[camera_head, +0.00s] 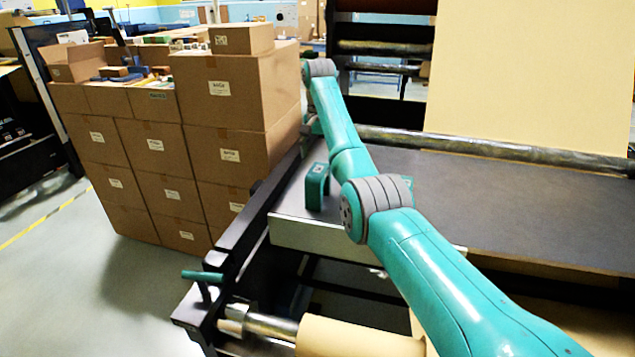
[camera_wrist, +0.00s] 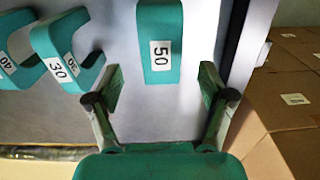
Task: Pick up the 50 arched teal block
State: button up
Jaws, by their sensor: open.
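The arched teal block with the label 50 (camera_wrist: 161,60) stands on a light grey surface (camera_wrist: 112,32) at the top middle of the wrist view. My gripper (camera_wrist: 160,78) is open and empty, its two fingers apart on either side of the block's near end. Contact cannot be judged. In the head view a teal arch (camera_head: 317,186) stands near the left end of the platform (camera_head: 310,233); its number is unreadable. There my gripper is small and hard to make out behind the arm.
An arched teal block labelled 30 (camera_wrist: 66,50) stands to the left, with another teal arch (camera_wrist: 14,62) beyond it. The surface's dark edge (camera_wrist: 237,45) runs along the right. Stacked cardboard boxes (camera_wrist: 283,95) stand past that edge; they also show in the head view (camera_head: 225,150).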

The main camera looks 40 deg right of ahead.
aim_at(318, 169)
jog(key=shift+w+f, duration=0.1)
jog(key=shift+f, duration=2.8)
jog(key=c, duration=1.5)
jog(key=shift+o, duration=0.2)
jog(key=shift+r, duration=0.15)
